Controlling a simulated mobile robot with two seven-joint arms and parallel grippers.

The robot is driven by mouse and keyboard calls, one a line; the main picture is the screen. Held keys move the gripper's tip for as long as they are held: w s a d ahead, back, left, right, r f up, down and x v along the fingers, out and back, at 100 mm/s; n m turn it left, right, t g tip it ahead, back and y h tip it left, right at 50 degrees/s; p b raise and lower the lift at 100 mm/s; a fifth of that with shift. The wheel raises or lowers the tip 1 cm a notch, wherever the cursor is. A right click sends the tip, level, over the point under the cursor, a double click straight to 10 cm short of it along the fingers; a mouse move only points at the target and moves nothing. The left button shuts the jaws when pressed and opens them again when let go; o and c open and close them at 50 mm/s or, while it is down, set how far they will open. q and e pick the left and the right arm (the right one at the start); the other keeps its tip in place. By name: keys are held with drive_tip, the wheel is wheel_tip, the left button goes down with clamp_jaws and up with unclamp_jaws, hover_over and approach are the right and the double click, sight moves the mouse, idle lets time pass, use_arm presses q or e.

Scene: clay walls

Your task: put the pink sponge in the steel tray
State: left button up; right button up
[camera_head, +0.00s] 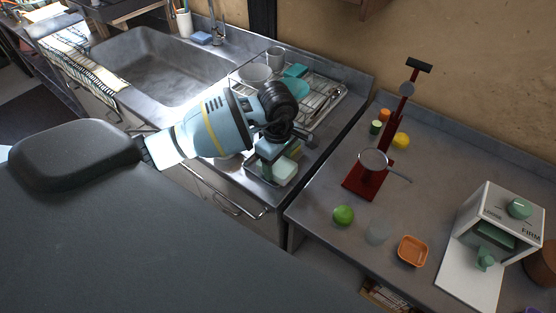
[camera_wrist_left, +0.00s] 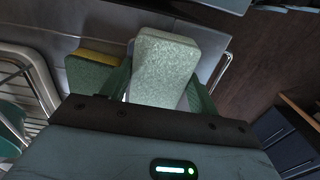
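I see no pink sponge in either view. A pale green sponge (camera_wrist_left: 165,65) stands between the fingers of my left gripper (camera_wrist_left: 160,85), which look closed against its sides; in the head view the sponge (camera_head: 285,171) shows just under the gripper (camera_head: 274,152). A green and yellow sponge (camera_wrist_left: 90,72) lies beside it, left in the wrist view. A steel tray (camera_head: 258,181) lies on the counter under my left gripper, mostly hidden by it. Whether the pale sponge touches the tray is unclear. My right gripper is not in view.
A wire dish rack (camera_head: 326,108) with cups and a bowl stands behind my left gripper. The sink (camera_head: 150,70) is to the left, with a blue sponge (camera_head: 202,38) behind it. The right counter holds a red stand (camera_head: 365,180), an orange dish (camera_head: 412,251) and a white machine (camera_head: 500,225).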

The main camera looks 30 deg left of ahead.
sight(278, 164)
use_arm(q)
drive_tip(key=o, duration=0.3)
drive_tip(key=shift+o, duration=0.2)
drive_tip(key=shift+r, duration=0.35)
wheel_tip(278, 164, up, 12)
drive_tip(key=shift+r+p, duration=0.25)
drive_tip(key=shift+p, duration=0.1)
